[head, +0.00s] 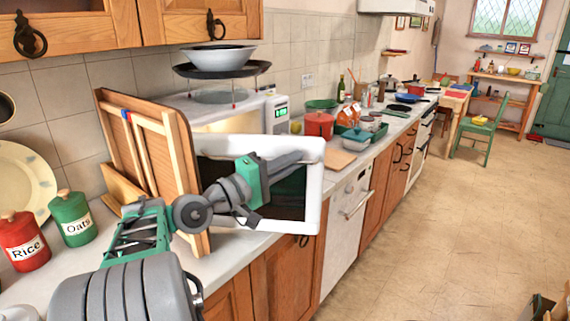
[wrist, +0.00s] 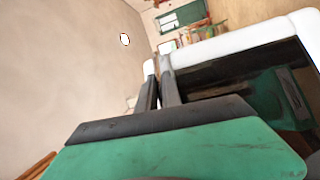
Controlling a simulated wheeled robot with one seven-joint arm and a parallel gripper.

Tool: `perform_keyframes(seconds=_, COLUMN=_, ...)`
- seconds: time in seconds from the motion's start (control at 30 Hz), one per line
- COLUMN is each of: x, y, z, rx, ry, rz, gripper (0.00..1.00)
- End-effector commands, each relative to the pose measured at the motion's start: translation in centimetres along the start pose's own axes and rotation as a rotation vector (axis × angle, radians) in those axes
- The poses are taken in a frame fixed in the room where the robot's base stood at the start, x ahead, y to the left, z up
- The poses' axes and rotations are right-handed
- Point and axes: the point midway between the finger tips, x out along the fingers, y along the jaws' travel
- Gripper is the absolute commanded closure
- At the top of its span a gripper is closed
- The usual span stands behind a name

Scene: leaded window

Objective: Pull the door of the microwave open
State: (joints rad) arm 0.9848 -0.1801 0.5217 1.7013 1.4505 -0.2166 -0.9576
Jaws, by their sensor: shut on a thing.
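The microwave (head: 271,118) stands on the counter against the tiled wall, its control panel lit green and its interior glowing. Its door (head: 314,195), a white frame around a dark window, stands swung out from the body over the counter's front edge. My gripper (head: 298,157) lies across the upper part of the door. In the wrist view, the fingers of my gripper (wrist: 163,84) are close together at the white door frame (wrist: 235,42), shut on the door. The exact contact is partly hidden, and my arm covers part of the window.
Wooden boards (head: 150,150) lean left of the microwave, close to my arm. A black pan (head: 221,70) with a bowl in it sits on a rack above the microwave. Red and green canisters (head: 72,216) stand at left.

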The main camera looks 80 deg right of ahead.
Motion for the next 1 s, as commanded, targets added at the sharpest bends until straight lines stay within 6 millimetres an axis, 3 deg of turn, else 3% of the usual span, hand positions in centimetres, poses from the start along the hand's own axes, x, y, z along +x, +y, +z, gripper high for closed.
perform_keyframes(seconds=0.37, x=0.0, y=-0.1, z=0.2, rx=-0.003, ry=-0.006, rz=-0.001, gripper=1.0)
perform_keyframes(seconds=0.4, x=0.0, y=-0.1, z=0.2, rx=-0.003, ry=-0.006, rz=-0.001, gripper=0.89)
perform_keyframes(seconds=0.5, x=0.0, y=-0.1, z=0.2, rx=-0.002, ry=-0.006, rz=-0.001, gripper=0.82)
perform_keyframes(seconds=0.73, x=0.1, y=0.1, z=0.2, rx=-0.001, ry=-0.007, rz=0.0, gripper=0.82)
perform_keyframes(seconds=0.87, x=0.2, y=1.3, z=0.0, rx=0.0, ry=-0.006, rz=0.0, gripper=0.82)
perform_keyframes(seconds=1.0, x=0.4, y=3.8, z=-0.5, rx=0.002, ry=-0.002, rz=0.001, gripper=0.82)
